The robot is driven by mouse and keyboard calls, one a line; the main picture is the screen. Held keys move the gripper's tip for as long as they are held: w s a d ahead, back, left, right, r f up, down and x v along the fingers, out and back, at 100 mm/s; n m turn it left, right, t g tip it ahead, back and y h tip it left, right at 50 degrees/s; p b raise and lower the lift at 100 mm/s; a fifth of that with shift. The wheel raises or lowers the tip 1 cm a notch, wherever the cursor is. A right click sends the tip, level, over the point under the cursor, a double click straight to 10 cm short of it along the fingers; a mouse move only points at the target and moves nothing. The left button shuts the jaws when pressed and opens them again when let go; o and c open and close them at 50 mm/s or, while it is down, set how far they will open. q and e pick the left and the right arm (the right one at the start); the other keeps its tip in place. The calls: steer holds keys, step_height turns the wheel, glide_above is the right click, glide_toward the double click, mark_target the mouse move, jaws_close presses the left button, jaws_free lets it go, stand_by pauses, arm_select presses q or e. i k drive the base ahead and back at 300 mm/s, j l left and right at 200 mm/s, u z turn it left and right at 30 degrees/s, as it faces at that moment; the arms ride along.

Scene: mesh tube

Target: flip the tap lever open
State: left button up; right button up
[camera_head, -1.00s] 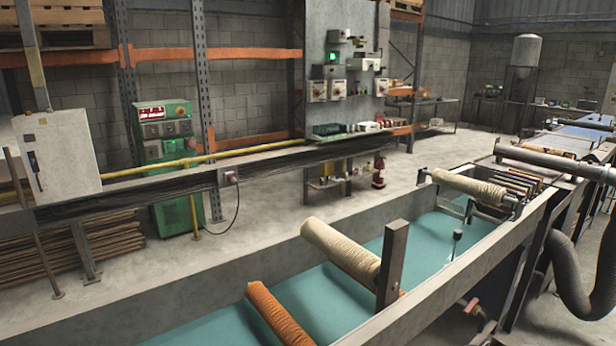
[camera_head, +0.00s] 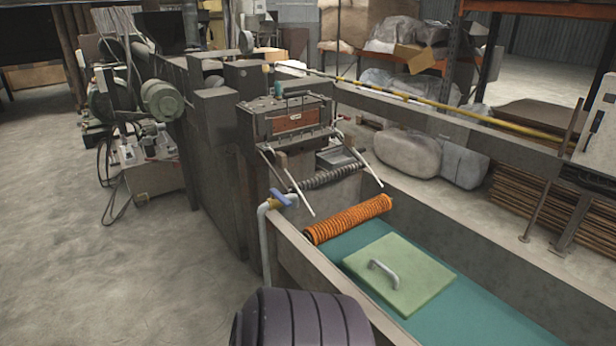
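The tap (camera_head: 274,203) is at the left edge of the trough, near the middle of the head view. It has a brass-coloured body on top of a grey bent pipe (camera_head: 265,240). Its blue lever (camera_head: 283,197) is small and lies slantwise over the body. I cannot tell from here exactly how it is turned. Neither my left gripper nor my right gripper is in view.
The long trough holds teal liquid (camera_head: 470,310), with an orange ribbed roller (camera_head: 348,219) across it. A dark machine (camera_head: 290,120) stands behind the tap.

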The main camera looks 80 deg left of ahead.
mark_target(275, 194)
steer(key=u, duration=2.85)
